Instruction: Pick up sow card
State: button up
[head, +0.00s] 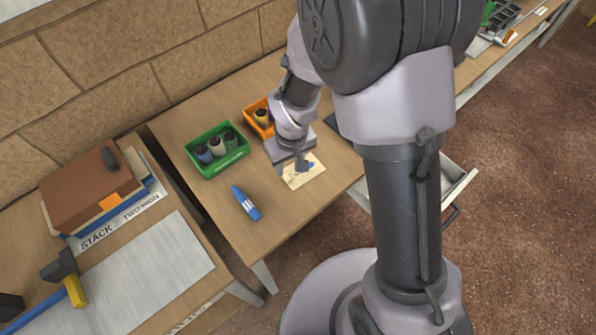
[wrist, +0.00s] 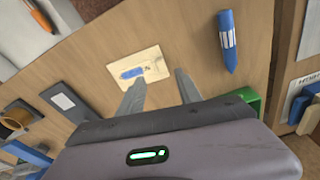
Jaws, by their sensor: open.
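The sow card is most likely the cream card (head: 299,179) with a blue mark that lies flat on the table. It also shows in the wrist view (wrist: 155,72), but its print is too small to read. My gripper (head: 303,165) is over the card in the head view and hides part of it. In the wrist view my gripper (wrist: 160,88) has its two fingers apart with nothing between them. The fingertips point toward the card's near edge; I cannot tell whether they touch it.
A blue marker-like object (head: 246,203) lies on the table left of the card. A green tray (head: 219,165) and an orange tray (head: 250,119) hold small pots behind. A drawer (head: 455,183) stands open at the right. Bare table lies between the card and the blue object.

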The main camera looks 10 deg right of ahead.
aim_at(286, 175)
jog(key=f+b, duration=0.1)
jog(key=f, duration=0.1)
jog(key=w+f+b, duration=0.1)
jog(key=f, duration=0.2)
jog(key=a+f+b, duration=0.1)
jog(key=f, duration=0.1)
jog(key=shift+w+f, duration=0.15)
jog(key=shift+d+r, duration=0.1)
jog(key=shift+r, duration=0.1)
grip_shut()
